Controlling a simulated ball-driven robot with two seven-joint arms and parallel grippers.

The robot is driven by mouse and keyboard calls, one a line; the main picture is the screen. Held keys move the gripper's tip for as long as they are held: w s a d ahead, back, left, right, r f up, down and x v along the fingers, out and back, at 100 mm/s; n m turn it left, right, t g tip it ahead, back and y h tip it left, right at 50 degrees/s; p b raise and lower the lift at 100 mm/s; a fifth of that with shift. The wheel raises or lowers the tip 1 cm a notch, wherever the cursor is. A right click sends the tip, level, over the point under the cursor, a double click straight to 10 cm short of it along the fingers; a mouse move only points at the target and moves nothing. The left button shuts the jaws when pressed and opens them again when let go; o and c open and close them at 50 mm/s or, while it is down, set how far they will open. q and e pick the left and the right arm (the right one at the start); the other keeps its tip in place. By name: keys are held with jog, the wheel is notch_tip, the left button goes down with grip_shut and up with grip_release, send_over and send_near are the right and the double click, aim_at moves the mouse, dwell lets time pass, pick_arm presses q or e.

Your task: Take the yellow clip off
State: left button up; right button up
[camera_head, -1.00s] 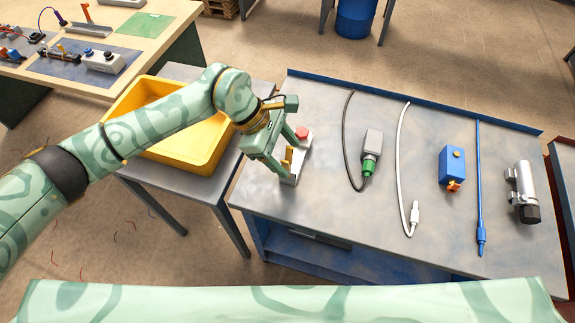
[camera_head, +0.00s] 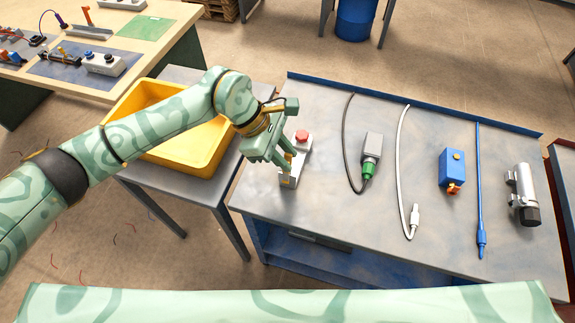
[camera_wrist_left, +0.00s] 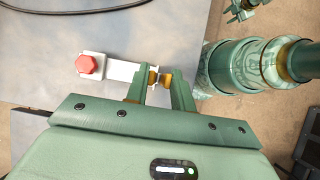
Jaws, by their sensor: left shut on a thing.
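The red-buttoned box (camera_head: 301,137) lies on the grey workbench, near its left edge. It is pale, with the red button (camera_wrist_left: 87,65) at one end. My left gripper (camera_head: 291,164) reaches down over the box's near end. In the left wrist view its two fingers (camera_wrist_left: 160,77) are closed around the small yellow clip (camera_wrist_left: 153,77) at the box's end. The fingers hide much of the clip, and I cannot tell whether it still touches the box. A green part at the top right of the left wrist view may be my right gripper, cut off and small.
A yellow bin (camera_head: 205,146) stands on a grey side table (camera_head: 178,75) to the left. To the right on the workbench (camera_head: 330,215) lie a green-ended cable connector (camera_head: 370,160), a white cable (camera_head: 402,165), a blue box (camera_head: 451,170), a blue rod (camera_head: 479,180) and a metal cylinder (camera_head: 524,190).

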pick_arm(q)
notch_tip(320, 180, up, 7)
jog(key=p, duration=0.4)
jog(key=shift+s, duration=0.2)
dwell(0.7)
jog(key=shift+a+f, duration=0.1)
jog(key=shift+a, duration=0.05)
